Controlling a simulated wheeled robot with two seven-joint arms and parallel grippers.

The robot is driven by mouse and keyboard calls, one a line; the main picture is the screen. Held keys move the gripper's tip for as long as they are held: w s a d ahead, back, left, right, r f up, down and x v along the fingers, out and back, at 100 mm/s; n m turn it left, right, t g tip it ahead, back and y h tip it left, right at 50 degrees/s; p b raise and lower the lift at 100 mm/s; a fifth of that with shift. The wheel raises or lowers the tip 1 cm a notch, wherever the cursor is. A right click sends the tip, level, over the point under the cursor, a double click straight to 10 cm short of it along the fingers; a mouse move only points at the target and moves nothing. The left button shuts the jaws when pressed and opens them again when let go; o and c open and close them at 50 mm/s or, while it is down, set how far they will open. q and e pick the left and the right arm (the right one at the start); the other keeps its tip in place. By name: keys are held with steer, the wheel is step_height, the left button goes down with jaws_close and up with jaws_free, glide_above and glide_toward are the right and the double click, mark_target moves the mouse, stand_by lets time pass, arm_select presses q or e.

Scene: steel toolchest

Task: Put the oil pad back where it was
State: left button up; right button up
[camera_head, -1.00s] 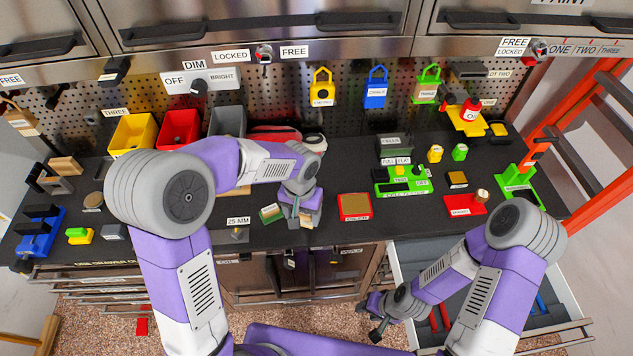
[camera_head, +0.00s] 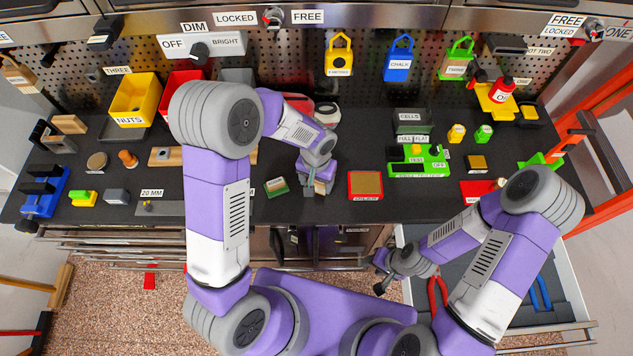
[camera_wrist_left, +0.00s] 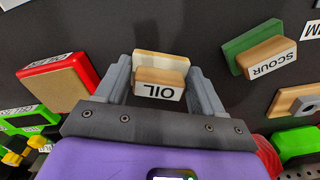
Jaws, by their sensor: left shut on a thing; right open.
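My left gripper (camera_head: 318,190) is over the bench top, near its front edge. In the left wrist view its fingers (camera_wrist_left: 160,85) are on either side of the oil pad, a tan block (camera_wrist_left: 160,76) with a white OIL label and a pale lower part. The gripper is shut on this pad. In the head view the pad is mostly hidden by the gripper. I cannot tell whether the pad touches the bench. My right gripper (camera_head: 379,275) is open and empty, low in front of the bench by the open drawer.
A green scour pad (camera_head: 277,187) lies just left of the left gripper. A red-rimmed tray (camera_head: 365,198) with a tan surface is just to its right. A green tester (camera_head: 418,170) stands further right. An open drawer (camera_head: 573,300) juts out at lower right.

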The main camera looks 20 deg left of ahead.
arm_select(q)
steer(key=shift+w+f, duration=0.1)
steer(key=shift+f, duration=0.5)
steer(key=shift+f, duration=0.15)
steer(key=o, duration=0.9)
steer(key=shift+o, duration=0.2)
steer(key=shift+r, duration=0.4)
step_height(320, 180, up, 12)
steer(key=shift+f+p, duration=0.2)
steer(key=shift+p, duration=0.2)
